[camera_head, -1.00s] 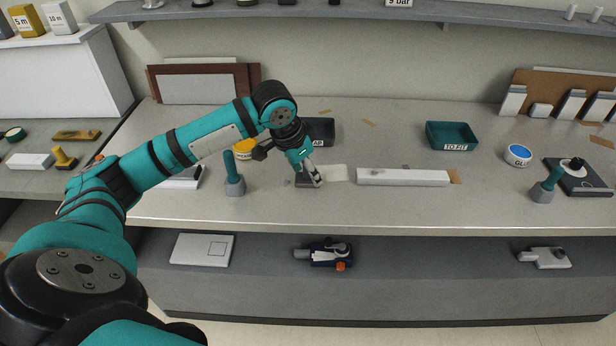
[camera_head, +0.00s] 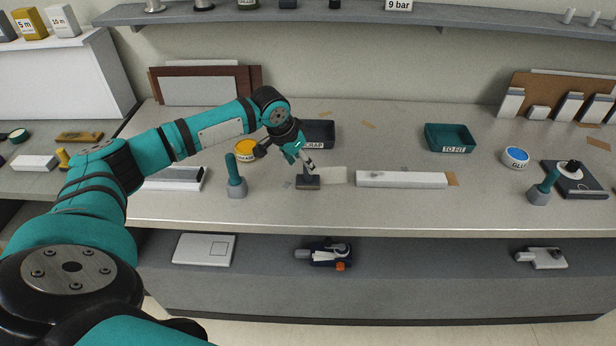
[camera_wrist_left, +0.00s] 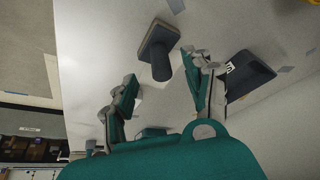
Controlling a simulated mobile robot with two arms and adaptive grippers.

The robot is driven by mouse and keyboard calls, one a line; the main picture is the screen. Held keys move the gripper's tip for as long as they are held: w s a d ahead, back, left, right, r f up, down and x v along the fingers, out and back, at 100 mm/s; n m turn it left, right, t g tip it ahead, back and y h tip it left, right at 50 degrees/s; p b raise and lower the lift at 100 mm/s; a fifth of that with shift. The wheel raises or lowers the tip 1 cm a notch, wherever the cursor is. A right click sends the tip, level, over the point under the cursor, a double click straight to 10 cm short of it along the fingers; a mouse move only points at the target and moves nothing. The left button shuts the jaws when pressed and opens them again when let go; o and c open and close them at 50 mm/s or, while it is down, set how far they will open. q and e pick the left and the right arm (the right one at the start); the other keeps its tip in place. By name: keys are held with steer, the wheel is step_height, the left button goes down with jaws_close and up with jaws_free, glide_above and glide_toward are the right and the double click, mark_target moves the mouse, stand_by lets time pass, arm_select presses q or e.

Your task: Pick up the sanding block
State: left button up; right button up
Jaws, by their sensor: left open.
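The sanding block (camera_head: 308,184), a dark grey block with an upright post-like grip, stands on the bench left of the long white bar. It also shows in the left wrist view (camera_wrist_left: 157,44), with a tan layer along its lower edge. My left gripper (camera_head: 308,165) is open, just behind and above the block in the head view. In the left wrist view its two fingers (camera_wrist_left: 160,78) are spread, with the block's grip pointing towards the space between them. I cannot tell whether a finger touches it. My right gripper is not in view.
A dark scrap tray (camera_head: 320,128) stands close behind the gripper. A teal-handled tool (camera_head: 236,180) stands to the left, and a long white bar (camera_head: 402,180) lies to the right. A green tray (camera_head: 450,137) is further right. Bare bench lies in front of the block.

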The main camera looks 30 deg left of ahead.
mark_target(307, 180)
arm_select(q)
steer(key=x, duration=0.2)
steer(key=p+x, duration=0.1)
steer(key=x, duration=0.1)
steer(key=shift+w+d+f+p, duration=0.1)
steer(key=shift+w+f+p, duration=0.15)
steer(key=shift+w+p, duration=0.1)
steer(key=shift+w+f, duration=0.2)
steer(key=shift+f, duration=0.25)
steer(key=shift+c, duration=0.3)
steer(key=shift+r, duration=0.1)
jaws_close()
